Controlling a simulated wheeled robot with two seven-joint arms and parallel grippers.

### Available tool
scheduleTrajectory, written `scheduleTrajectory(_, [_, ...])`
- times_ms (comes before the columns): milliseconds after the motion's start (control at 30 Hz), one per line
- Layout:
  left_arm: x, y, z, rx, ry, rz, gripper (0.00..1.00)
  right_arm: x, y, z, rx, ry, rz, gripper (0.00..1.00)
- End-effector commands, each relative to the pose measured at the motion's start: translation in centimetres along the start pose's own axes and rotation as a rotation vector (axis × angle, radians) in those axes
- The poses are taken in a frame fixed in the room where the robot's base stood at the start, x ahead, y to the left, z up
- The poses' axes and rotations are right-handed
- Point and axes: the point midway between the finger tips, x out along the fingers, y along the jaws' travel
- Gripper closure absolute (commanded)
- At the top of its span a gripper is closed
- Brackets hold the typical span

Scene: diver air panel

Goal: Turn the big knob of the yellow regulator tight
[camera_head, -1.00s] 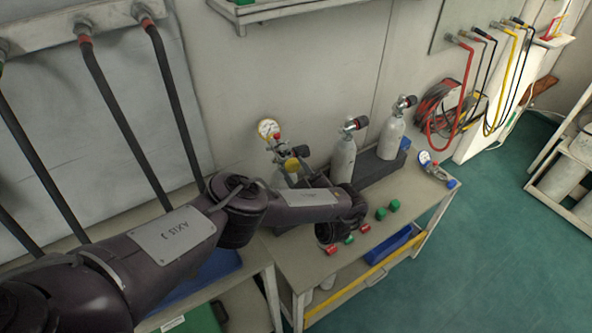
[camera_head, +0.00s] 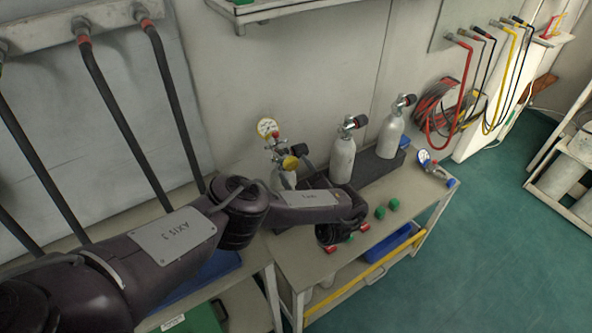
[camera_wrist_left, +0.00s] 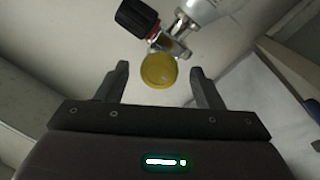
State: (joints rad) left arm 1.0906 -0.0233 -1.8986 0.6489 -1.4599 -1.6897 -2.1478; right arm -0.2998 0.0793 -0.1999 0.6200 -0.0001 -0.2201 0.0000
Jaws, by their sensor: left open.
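My left gripper (camera_wrist_left: 160,80) is open and empty, one finger on each side of the knob with gaps. A black cylinder valve knob (camera_wrist_left: 137,18) with a red band shows above it. In the head view my left forearm hides the gripper's fingers. My right gripper is not in view.
Two more grey cylinders (camera_head: 342,160) stand in a dark holder behind. A blue gauge regulator (camera_head: 430,163) lies at the bench's right end. Green caps (camera_head: 393,205) and red caps (camera_head: 364,227) lie near the front edge. A blue bin (camera_head: 395,243) is below.

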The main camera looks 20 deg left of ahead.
Motion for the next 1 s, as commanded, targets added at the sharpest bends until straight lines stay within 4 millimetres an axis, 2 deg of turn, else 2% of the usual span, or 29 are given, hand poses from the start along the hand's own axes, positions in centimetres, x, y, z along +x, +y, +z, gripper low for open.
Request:
scheduleTrajectory(133, [-2.5,0.2,-0.4,0.002,-0.006,-0.003,0.39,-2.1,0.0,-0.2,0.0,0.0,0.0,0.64])
scheduleTrajectory(300, [-5.4,0.1,-0.2,0.002,-0.005,-0.002,0.39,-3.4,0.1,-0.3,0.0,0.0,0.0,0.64])
scheduleTrajectory(433, [-6.8,0.1,-0.1,0.001,-0.004,-0.002,0.39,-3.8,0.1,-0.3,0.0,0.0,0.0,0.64])
scheduleTrajectory(600, [-7.4,0.1,0.0,0.0,-0.002,0.0,0.39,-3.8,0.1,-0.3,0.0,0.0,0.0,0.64])
scheduleTrajectory(1000, [-7.4,0.1,0.0,0.0,-0.002,0.0,0.39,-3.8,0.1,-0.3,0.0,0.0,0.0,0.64])
